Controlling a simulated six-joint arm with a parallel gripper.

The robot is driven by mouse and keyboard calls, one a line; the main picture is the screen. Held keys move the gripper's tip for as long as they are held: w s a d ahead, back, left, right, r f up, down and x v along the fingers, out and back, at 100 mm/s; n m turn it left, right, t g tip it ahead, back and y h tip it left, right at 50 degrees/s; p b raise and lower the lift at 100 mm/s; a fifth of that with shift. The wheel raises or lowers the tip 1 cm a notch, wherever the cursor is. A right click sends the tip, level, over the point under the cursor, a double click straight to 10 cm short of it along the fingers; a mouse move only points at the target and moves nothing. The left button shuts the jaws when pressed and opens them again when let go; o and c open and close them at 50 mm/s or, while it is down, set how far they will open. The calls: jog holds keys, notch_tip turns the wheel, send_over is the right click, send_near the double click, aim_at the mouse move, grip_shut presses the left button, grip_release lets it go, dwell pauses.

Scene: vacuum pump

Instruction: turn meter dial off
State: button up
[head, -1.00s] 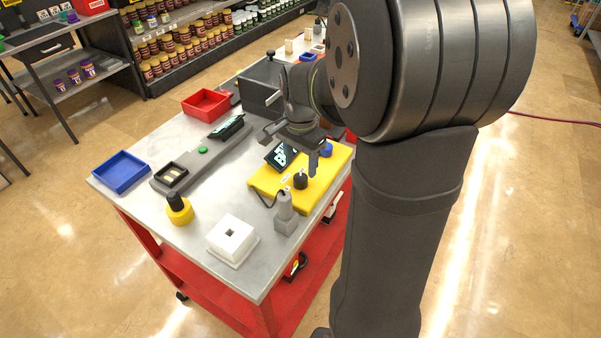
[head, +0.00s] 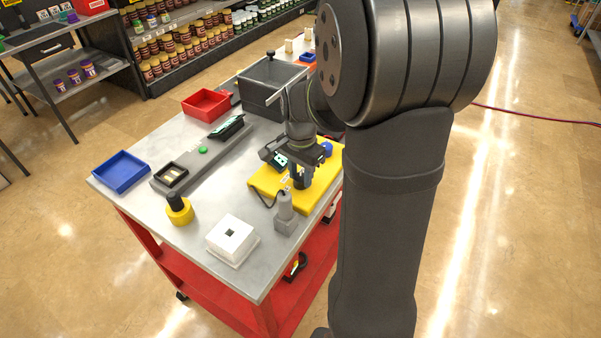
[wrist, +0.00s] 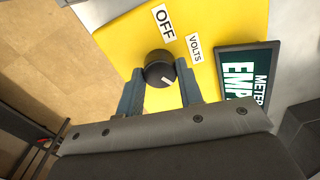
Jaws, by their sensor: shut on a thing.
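The yellow meter (head: 323,183) lies on the cart's right side. In the wrist view its yellow face (wrist: 112,40) carries an OFF label (wrist: 164,22), a VOLTS label (wrist: 194,48) and a dark screen (wrist: 248,82) with partly cut-off METER and EMP text. The round black dial (wrist: 159,66) has a white mark on its lower-right part, pointing away from OFF. My gripper (wrist: 161,86) is shut on the dial, one blue-grey finger on each side. In the head view my gripper (head: 301,181) reaches down over the meter and mostly hides the dial.
A grey probe in its holder (head: 285,212) and a white block with a square hole (head: 231,236) stand in front of the meter. A yellow-black knob piece (head: 179,209), blue tray (head: 121,172), red tray (head: 206,103) and dark grey bin (head: 270,88) are further left and back.

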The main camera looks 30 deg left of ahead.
jog(key=shift+n, duration=0.3)
jog(key=n, duration=1.3)
jog(key=shift+n, duration=0.3)
jog(key=n, duration=0.9)
jog(key=shift+n, duration=0.3)
jog(key=o, duration=1)
jog(key=shift+c, duration=0.2)
